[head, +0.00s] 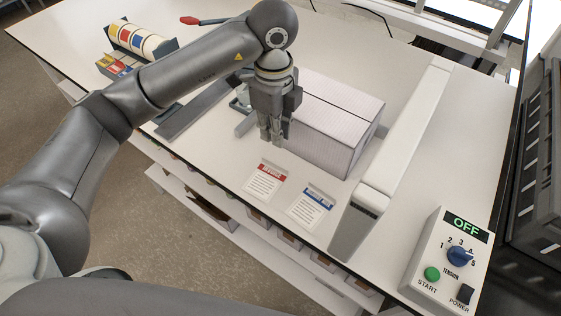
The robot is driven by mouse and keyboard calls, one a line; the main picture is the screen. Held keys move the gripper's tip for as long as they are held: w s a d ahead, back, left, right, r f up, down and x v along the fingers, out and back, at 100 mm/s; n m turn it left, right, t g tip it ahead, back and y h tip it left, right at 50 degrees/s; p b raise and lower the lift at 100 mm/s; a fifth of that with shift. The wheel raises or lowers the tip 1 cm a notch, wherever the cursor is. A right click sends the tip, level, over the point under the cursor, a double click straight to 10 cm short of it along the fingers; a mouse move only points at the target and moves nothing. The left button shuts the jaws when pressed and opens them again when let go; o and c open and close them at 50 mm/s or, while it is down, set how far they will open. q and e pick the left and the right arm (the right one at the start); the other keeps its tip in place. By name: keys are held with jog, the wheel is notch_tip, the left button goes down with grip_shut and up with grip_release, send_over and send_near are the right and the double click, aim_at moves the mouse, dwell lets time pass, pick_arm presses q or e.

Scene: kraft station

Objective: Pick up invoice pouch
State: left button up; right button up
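Two flat pouches lie side by side near the table's front edge. One has a red header (265,181) with white lettering that is too small to read surely. The other has a blue header (311,206), also hard to read. I cannot tell for sure which is the invoice pouch. My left gripper (271,142) points down above the table, behind the red-headed pouch and beside the large box. Its fingers look close together, with nothing seen between them, but the angle hides the gap. My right gripper is not in view.
A large pale box (335,115) stands right of my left gripper. A long white bar-like unit (405,145) runs beside it. A control box (448,262) reading OFF sits at lower right. Tape rolls (143,40) stand at the back left. Drawers line the front below the tabletop.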

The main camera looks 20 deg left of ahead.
aim_at(273, 167)
pick_arm(q)
jog(key=f, duration=0.1)
jog(key=f+p, duration=0.1)
jog(key=f, duration=0.1)
jog(key=s+f, duration=0.1)
jog(key=shift+a+f, duration=0.25)
jog(key=shift+f, duration=0.1)
jog(key=shift+w+f+p, duration=0.1)
jog(key=shift+f+p, duration=0.2)
jog(key=shift+w+f+p, duration=0.1)
jog(key=shift+f+p, duration=0.2)
jog(key=shift+f, duration=0.05)
notch_tip(273, 167, down, 3)
jog(key=shift+a+f+p, duration=0.1)
jog(key=shift+f+p, duration=0.1)
jog(key=shift+p, duration=0.7)
jog(key=shift+f, duration=0.55)
grip_shut()
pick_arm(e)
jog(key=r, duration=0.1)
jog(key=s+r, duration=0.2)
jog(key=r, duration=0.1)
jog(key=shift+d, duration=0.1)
pick_arm(q)
jog(key=shift+r, duration=0.15)
